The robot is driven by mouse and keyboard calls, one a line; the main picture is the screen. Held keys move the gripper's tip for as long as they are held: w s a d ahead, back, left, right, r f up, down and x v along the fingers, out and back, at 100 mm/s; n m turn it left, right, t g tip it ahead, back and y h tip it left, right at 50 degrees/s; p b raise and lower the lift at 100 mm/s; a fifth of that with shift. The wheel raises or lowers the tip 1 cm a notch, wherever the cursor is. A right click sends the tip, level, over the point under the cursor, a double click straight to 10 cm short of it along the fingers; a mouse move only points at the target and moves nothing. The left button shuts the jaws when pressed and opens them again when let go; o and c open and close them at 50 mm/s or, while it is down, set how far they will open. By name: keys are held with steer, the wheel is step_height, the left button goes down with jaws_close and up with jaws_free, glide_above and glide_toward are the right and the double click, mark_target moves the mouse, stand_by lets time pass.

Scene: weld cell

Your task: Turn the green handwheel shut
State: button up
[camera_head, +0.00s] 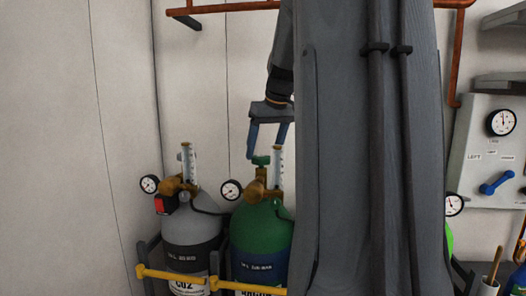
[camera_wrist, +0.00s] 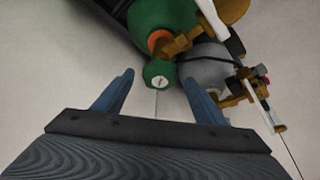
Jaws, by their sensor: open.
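The green handwheel (camera_head: 261,160) sits on top of the brass valve of the green cylinder (camera_head: 262,228). In the wrist view the handwheel (camera_wrist: 159,75) shows as a green knob with a pale centre, beyond and between my two fingertips. My gripper (camera_head: 268,154) is open, its blue fingers pointing down just above the handwheel. In the wrist view my gripper (camera_wrist: 159,78) has a finger on each side of the handwheel, with a gap on both sides. I cannot tell whether the fingers reach down to the handwheel's height.
A grey CO2 cylinder (camera_head: 192,237) with a regulator and gauge stands left of the green one. A yellow bar (camera_head: 170,273) runs across the front. My column hides much of the right. A panel (camera_head: 484,165) with a gauge and blue lever is at far right.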

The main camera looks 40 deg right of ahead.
steer(key=shift+x, duration=1)
steer(key=shift+c, duration=0.2)
steer(key=c, duration=1)
